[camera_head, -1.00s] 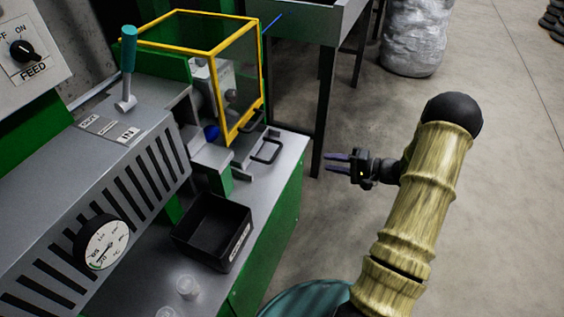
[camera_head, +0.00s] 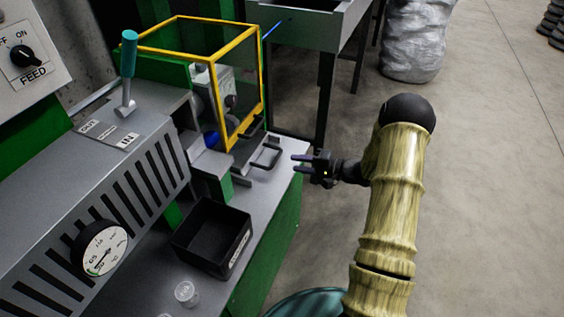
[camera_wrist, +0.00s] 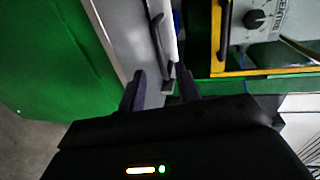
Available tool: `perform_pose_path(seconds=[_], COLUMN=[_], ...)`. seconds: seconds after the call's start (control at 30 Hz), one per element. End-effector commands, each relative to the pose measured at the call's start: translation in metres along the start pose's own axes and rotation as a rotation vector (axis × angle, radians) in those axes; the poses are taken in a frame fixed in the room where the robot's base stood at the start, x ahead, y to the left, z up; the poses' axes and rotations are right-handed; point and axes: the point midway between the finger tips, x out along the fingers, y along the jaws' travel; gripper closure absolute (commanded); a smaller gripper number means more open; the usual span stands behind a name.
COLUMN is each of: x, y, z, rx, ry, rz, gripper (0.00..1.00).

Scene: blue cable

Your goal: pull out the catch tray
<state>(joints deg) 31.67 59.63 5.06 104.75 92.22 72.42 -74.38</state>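The catch tray (camera_head: 243,161) looks like the low grey drawer under the yellow-framed guard, with a black bar handle (camera_head: 268,158) at its front. My gripper (camera_head: 296,163) is open and empty, just right of the handle near the bench edge, with its fingers pointing at it. In the wrist view my gripper (camera_wrist: 160,88) has its two fingers apart. The tray's pale side (camera_wrist: 165,30) and a dark part that looks like its handle (camera_wrist: 168,76) show ahead, between the fingertips. No contact is visible.
The yellow-framed guard (camera_head: 236,133) stands above the tray, with its own dark handle (camera_wrist: 224,28). A black labelled bin (camera_head: 193,252) and a clear cup (camera_head: 187,292) stand on the bench. A grey table (camera_head: 312,28) is behind. Open floor lies right.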

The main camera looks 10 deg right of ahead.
Motion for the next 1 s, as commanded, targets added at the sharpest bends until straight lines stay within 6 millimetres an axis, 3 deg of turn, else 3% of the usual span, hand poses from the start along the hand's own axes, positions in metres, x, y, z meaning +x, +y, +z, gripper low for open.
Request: perform_pose_path(seconds=[0.3,0.47,0.73,0.9,1.0], x=[0.054,0.065,0.066,0.066,0.066], y=[0.001,0.000,0.000,0.000,0.000], z=[0.001,0.000,0.000,0.000,0.000], rx=[0.000,0.000,0.001,0.001,0.001], ry=[-0.002,0.000,0.001,0.001,0.001], rz=[0.000,0.001,0.000,0.000,0.000], gripper=[0.67,0.67,0.67,0.98,1.00])
